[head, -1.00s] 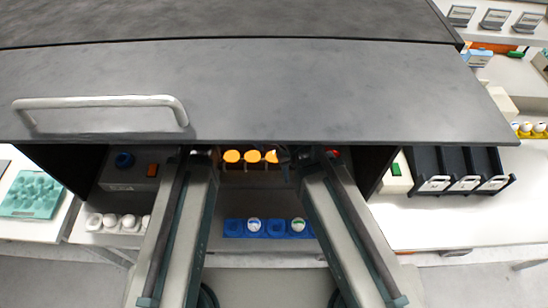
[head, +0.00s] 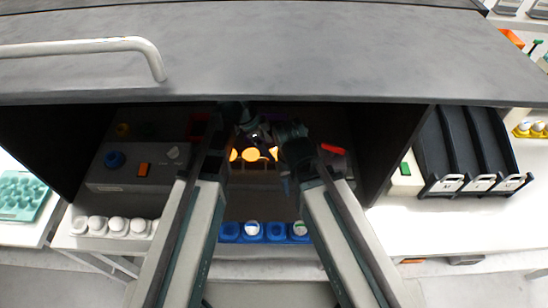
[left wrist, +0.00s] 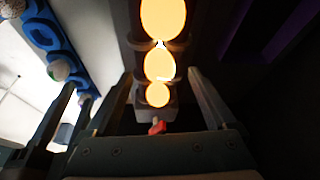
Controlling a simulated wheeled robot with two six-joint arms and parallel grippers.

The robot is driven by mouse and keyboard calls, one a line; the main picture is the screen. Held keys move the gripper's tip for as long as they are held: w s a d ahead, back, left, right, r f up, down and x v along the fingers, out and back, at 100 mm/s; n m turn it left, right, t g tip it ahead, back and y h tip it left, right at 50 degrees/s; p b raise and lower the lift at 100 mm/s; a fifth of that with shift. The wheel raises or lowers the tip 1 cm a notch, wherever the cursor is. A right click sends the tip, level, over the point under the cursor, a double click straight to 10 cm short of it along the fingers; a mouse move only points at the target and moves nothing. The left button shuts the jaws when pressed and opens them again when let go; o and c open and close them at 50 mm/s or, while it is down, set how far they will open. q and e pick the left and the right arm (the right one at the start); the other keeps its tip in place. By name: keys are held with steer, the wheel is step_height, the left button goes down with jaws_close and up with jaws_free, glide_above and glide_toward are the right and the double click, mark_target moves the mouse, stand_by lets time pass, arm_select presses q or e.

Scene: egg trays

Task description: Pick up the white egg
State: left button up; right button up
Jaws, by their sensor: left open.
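Several white eggs (head: 117,225) sit in a white tray (head: 72,230) on the left of the bench. A blue tray (head: 267,240) in the middle holds two pale eggs, one (head: 252,229) and another (head: 299,229) further right; they also show at the upper left of the left wrist view (left wrist: 59,70). Three eggs glow orange in a row on a dark stand (head: 250,155) inside the cabinet. My left gripper (left wrist: 158,76) is open, its fingers either side of the glowing row, apparently empty. My right gripper (head: 284,133) is dark beside it, its jaws unclear.
The cabinet's grey front panel (head: 290,55) overhangs both arms. A grey box (head: 140,168) with knobs stands inside at left. A black rack (head: 470,150) stands outside at right. A teal tray (head: 22,195) lies far left.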

mark_target(272, 151)
arm_select(q)
steer(key=b+x, duration=0.2)
steer(key=x, duration=0.1)
steer(key=shift+f, duration=0.1)
steer(key=c, duration=0.8)
step_height(272, 151, up, 10)
steer(key=p, duration=1)
